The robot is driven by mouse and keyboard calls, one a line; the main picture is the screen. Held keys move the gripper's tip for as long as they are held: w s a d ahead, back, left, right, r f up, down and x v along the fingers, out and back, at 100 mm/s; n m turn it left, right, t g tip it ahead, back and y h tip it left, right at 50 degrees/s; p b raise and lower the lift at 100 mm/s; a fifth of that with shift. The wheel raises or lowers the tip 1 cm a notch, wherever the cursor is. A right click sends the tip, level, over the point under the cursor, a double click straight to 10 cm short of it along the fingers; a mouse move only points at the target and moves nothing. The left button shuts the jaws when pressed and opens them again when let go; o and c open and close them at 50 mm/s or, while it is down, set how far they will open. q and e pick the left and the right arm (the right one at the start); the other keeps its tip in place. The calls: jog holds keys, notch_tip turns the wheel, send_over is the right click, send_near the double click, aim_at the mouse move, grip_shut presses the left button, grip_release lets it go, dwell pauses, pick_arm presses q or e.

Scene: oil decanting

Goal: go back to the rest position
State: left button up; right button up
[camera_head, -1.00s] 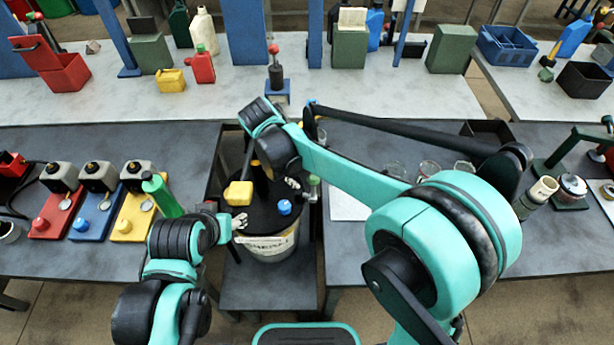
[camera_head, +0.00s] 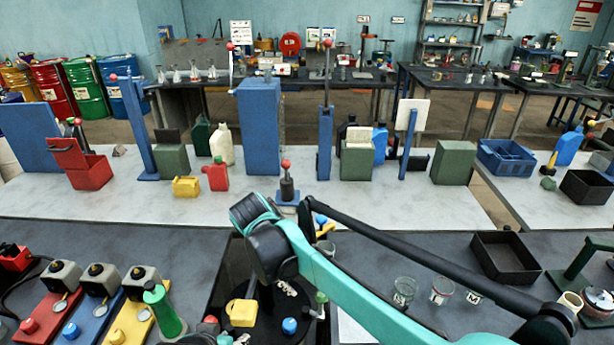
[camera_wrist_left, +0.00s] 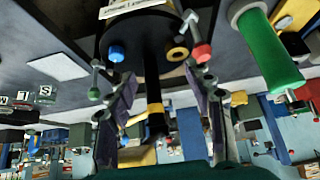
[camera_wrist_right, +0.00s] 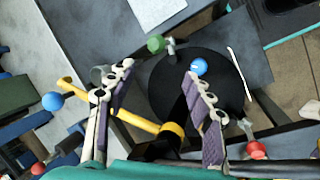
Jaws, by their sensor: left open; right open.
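My right gripper (camera_head: 287,288) is over the black-lidded drum (camera_head: 268,328) in the head view. In the right wrist view its two fingers stand apart over the lid, with nothing held between them (camera_wrist_right: 156,82). My left gripper (camera_wrist_left: 152,88) shows in the left wrist view, its fingers spread beside the drum; a dark post and a yellow part show between them, and I see no grip on them. In the head view my left arm is almost wholly below the picture.
Glass jars (camera_head: 404,291) and a black tray (camera_head: 505,257) lie right, near my right arm. A pale bench with canisters (camera_head: 222,144) runs behind.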

jog(key=s+d+f+m+t+y, duration=0.2)
jog(key=s+d+m, duration=0.2)
jog(key=s+d, duration=0.3)
jog(key=s+d+f+m+t+y, duration=0.1)
jog(key=s+d+m, duration=0.4)
jog(key=d, duration=0.9)
jog(key=s+f+t+b, duration=0.1)
jog(key=s+t, duration=0.1)
jog(key=shift+s+y, duration=0.4)
